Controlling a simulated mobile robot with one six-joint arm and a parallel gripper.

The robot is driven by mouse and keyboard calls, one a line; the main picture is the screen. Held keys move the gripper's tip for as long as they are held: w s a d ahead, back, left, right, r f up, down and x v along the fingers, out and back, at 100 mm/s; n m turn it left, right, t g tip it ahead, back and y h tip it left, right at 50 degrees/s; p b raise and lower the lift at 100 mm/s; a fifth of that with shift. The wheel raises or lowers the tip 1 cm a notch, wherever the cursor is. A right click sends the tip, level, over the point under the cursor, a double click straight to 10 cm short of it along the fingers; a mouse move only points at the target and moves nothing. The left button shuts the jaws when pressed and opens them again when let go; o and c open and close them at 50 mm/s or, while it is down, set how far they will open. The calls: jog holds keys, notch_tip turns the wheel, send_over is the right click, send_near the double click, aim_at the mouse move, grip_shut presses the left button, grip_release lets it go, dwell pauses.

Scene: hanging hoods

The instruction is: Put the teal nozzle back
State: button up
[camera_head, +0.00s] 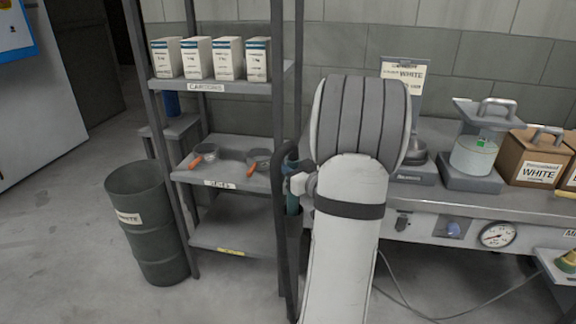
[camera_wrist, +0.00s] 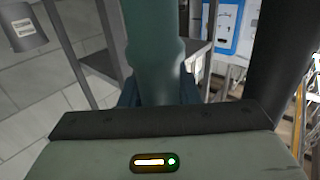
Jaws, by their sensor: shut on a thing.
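The teal nozzle (camera_wrist: 155,45) fills the upper middle of the wrist view, between the dark fingers of my gripper (camera_wrist: 159,92). My gripper is shut on it. In the head view a narrow strip of the nozzle (camera_head: 292,202) shows upright beside the shelf rack's right post, just left of my arm. My gripper (camera_head: 293,176) is small there and partly hidden by my wrist. A dark cup-like holder (camera_head: 294,222) shows below the nozzle. I cannot tell whether the nozzle's lower end is inside it or in front of it.
The metal shelf rack (camera_head: 228,238) with white cartons (camera_head: 197,57) and orange-handled pans (camera_head: 205,152) stands to the left. A dark drum (camera_head: 150,240) is beside it. The workbench (camera_head: 470,205) with a scale and boxes is at right. A dark hose (camera_head: 287,270) hangs close to my arm.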

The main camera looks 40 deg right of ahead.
jog(key=shift+f+b, duration=0.6)
jog(key=shift+f, duration=0.2)
jog(key=o, duration=1.2)
jog(key=shift+c, duration=0.2)
jog(key=s, duration=0.7)
jog(key=shift+s+p, duration=0.35)
jog(key=shift+s, duration=0.05)
